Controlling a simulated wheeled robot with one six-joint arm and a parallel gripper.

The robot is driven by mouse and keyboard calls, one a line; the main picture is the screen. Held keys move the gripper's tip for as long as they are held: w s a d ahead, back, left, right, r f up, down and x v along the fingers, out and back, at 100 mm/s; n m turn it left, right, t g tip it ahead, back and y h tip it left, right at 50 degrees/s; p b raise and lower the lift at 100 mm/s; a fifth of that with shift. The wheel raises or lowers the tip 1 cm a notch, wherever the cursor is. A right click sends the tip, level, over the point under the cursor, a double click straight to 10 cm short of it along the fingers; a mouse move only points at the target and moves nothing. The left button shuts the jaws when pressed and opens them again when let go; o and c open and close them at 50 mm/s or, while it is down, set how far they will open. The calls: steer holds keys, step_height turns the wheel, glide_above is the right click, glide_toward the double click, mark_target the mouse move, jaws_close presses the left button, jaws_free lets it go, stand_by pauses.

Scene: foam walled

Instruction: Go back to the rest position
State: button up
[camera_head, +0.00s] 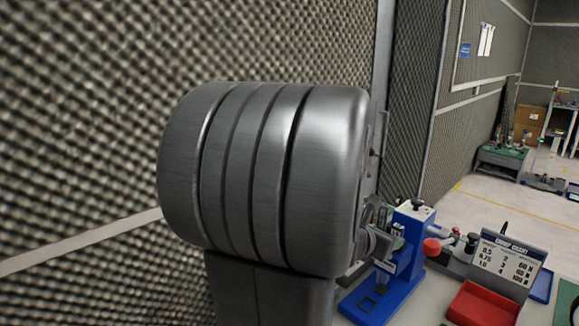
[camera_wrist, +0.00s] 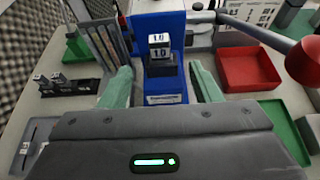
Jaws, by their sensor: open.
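In the wrist view my gripper (camera_wrist: 162,70) is open, its two green fingers apart with nothing held between them. Beyond and between the fingers stands a blue stand (camera_wrist: 178,25) with two small blocks marked 1.0, a white-topped upper block (camera_wrist: 159,42) and a lower one (camera_wrist: 160,56) that is partly dark. I cannot tell how far the fingertips are from them. In the head view the blue stand (camera_head: 408,262) is at lower right. My own grey arm fills the middle there and hides much of the bench; my gripper cannot be made out clearly.
A red bin (camera_wrist: 248,68) lies right of the fingers, with a red knob on a lever (camera_wrist: 305,60) close by. A dark rack with small blocks (camera_wrist: 68,85) is at left. In the head view a chart sign (camera_head: 505,262) stands behind the red bin (camera_head: 484,305). Foam walls (camera_head: 80,120) rise at left.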

mark_target(396, 233)
steer(key=x, duration=1)
steer(key=shift+w+d+f+b, duration=0.1)
steer(key=shift+d+f+b, duration=0.1)
steer(key=shift+d+b, duration=0.1)
steer(key=shift+r, duration=0.2)
steer(key=shift+f, duration=0.2)
